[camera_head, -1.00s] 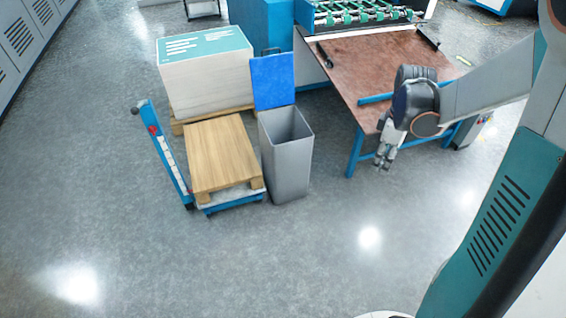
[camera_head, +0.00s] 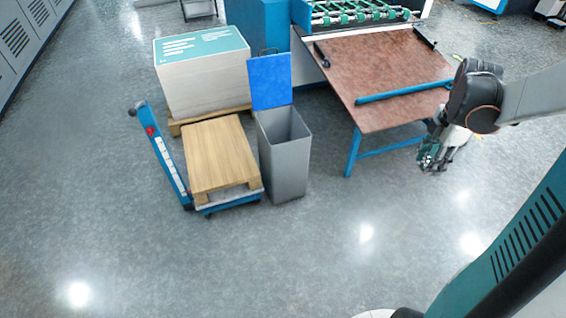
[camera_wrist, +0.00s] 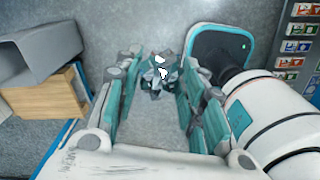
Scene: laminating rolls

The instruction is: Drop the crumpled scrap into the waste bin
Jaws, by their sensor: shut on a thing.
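The crumpled scrap (camera_wrist: 160,75), white and teal, shows between my fingertips in the wrist view. My gripper (camera_wrist: 158,85) is shut on it. In the head view my gripper (camera_head: 431,160) hangs in the air to the right of the waste bin, beside the table's front right corner; the scrap is hard to tell from the fingers there. The grey waste bin (camera_head: 286,168) stands on the floor with its blue lid (camera_head: 270,82) raised and its top open. Its inside bottom is hidden. A grey box-like body, seemingly the bin, shows at upper left in the wrist view (camera_wrist: 40,40).
A brown-topped table (camera_head: 385,70) with blue legs stands between bin and gripper, towards the back. A wooden pallet (camera_head: 220,155) on a blue pallet truck (camera_head: 160,150) stands left of the bin, with a wrapped stack (camera_head: 203,80) behind. The front floor is clear.

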